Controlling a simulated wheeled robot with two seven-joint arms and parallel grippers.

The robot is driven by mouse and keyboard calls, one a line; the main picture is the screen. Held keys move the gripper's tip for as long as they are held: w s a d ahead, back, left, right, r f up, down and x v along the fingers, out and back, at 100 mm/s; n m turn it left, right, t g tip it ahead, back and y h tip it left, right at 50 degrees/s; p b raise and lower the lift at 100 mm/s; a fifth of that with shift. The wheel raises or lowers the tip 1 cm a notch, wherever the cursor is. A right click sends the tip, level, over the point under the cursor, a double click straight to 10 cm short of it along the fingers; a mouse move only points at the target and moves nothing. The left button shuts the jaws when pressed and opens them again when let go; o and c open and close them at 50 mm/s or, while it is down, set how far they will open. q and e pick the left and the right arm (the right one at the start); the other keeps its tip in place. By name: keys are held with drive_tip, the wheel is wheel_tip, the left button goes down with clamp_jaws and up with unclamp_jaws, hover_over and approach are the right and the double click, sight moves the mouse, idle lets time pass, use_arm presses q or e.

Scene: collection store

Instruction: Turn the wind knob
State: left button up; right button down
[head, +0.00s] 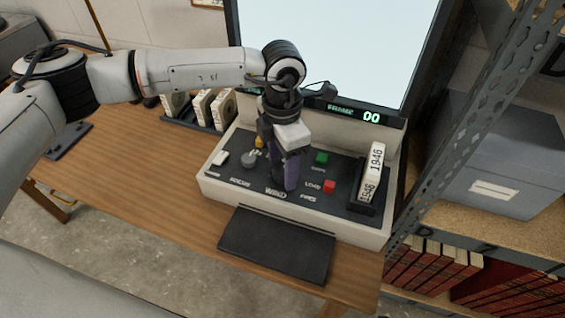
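The control console (212,185) is a cream box with a dark sloped top on the wooden table. The printed WIND label (275,191) sits at its front middle. My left gripper (287,182) points down onto the panel just behind and beside that label. Its fingers and body hide the spot where the wind knob would be, so I cannot see the knob or whether the fingers touch it. I cannot tell how far the fingers are apart. A grey round knob (250,158) shows to the left, above the FOCUS label. My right gripper is not in view.
A green button (321,157), a red button (329,186) and a white switch (221,157) are on the panel. A reel box marked 1946 (374,172) stands in the right slot. A lit screen (330,40) rises behind. A metal shelf upright (470,110) stands close at right.

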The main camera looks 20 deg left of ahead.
use_arm(q)
drive_tip(key=c, duration=0.9)
drive_tip(key=shift+f+m+b, duration=0.15)
drive_tip(key=shift+m+b, duration=1.15)
drive_tip(key=shift+b, duration=0.2)
drive_tip(key=m+b, duration=0.3)
drive_tip(key=shift+m, duration=0.3)
drive_tip(key=shift+m+b, duration=0.7)
drive_tip(key=shift+m, duration=0.2)
drive_tip(key=m+b, duration=0.2)
drive_tip(key=m, duration=0.1)
drive_tip(key=shift+m, duration=0.4)
drive_tip(key=shift+m+b, duration=0.6)
drive_tip(key=shift+m, duration=0.2)
drive_tip(key=shift+m+b, duration=0.5)
drive_tip(key=shift+m, duration=0.7)
drive_tip(key=shift+r+m+b, duration=0.2)
drive_tip(key=shift+m+b, duration=0.1)
drive_tip(key=shift+m, duration=0.6)
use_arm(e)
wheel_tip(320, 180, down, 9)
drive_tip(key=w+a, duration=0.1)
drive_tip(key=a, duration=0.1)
